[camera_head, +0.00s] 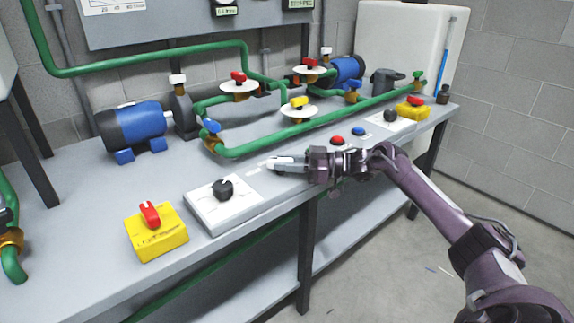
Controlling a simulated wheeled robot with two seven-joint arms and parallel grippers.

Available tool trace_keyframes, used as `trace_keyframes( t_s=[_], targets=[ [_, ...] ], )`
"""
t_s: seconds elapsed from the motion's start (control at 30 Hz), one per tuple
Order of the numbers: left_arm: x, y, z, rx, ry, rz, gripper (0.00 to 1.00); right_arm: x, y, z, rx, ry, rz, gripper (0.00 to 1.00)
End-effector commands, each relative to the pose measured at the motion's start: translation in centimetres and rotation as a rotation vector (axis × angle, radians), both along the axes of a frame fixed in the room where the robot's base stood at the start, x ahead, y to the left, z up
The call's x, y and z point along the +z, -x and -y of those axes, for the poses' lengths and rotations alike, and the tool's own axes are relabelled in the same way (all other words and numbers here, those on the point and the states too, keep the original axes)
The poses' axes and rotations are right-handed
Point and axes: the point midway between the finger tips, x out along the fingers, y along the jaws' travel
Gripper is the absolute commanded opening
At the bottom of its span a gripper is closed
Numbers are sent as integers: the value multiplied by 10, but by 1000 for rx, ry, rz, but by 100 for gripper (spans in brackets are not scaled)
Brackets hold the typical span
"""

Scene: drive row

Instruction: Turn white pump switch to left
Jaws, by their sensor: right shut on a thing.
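A white switch box (240,211) with a black knob (223,189) sits on the bench's front edge, left of centre. A second white box (405,128) with a black knob (390,116) sits farther right, beyond my arm. My right gripper (275,163) reaches in from the right, low over the bench, its fingers pointing left. It is apart from the left knob, to its upper right. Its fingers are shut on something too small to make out. My left gripper is not in view.
Yellow boxes with red switches stand at the left (157,235) and far right (411,110). Red (337,140) and blue (358,131) buttons sit behind my right wrist. Green pipes (290,131) and blue motors (131,125) fill the bench's back.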

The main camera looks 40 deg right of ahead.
Motion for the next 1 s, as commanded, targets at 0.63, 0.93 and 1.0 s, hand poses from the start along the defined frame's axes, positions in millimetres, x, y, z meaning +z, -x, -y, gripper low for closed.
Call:
trace_keyframes(
  t_s=[0.63, 0.93, 1.0],
  targets=[
    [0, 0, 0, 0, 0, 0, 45, 1, 0, 0, 0, 0, 1, 45],
    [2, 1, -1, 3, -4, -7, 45, 0, 16, 20, -2, 2, -3, 45],
    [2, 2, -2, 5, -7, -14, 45, 0, 24, 30, -2, 2, -3, 45]
  ],
)
